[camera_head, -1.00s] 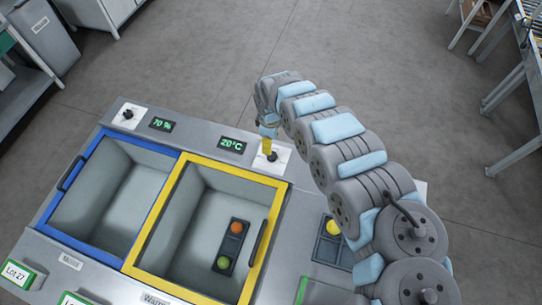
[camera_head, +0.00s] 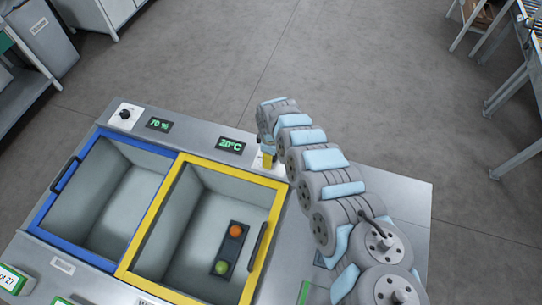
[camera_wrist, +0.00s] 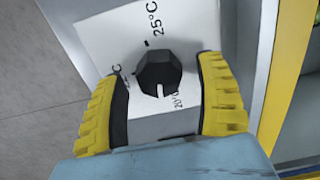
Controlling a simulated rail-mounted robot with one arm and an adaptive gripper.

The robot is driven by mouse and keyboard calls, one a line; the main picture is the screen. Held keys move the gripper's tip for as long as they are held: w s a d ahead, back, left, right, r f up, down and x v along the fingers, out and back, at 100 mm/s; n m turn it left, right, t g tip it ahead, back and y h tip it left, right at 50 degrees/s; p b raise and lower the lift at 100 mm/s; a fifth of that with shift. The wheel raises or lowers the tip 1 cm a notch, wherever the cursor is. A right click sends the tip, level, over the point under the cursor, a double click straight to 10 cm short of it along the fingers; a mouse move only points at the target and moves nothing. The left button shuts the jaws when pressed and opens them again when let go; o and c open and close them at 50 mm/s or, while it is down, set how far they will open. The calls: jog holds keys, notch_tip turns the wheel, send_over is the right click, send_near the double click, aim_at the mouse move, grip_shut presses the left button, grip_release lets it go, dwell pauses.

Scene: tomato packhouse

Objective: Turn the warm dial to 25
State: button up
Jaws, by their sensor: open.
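The warm dial is a black faceted knob (camera_wrist: 158,73) on a white plate (camera_wrist: 98,30) in the wrist view. Its white mark points down, towards the 20°C label; the 25°C label is on the far side and another, partly hidden label is at left. My gripper (camera_wrist: 163,80) is open, with one yellow finger on each side of the knob; I cannot tell whether they touch it. In the head view my gripper (camera_head: 268,160) is over the plate and hides the knob. The green display (camera_head: 231,145) beside it reads 20°C.
The yellow-rimmed bin (camera_head: 171,195) holds a dark tray with an orange-red and a green fruit (camera_head: 221,267). The blue-rimmed bin (camera_head: 58,201) beside it looks empty. Another dial (camera_head: 125,115) and a 70% display (camera_head: 159,124) are at far left.

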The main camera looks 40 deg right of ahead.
jog(key=c, duration=1.2)
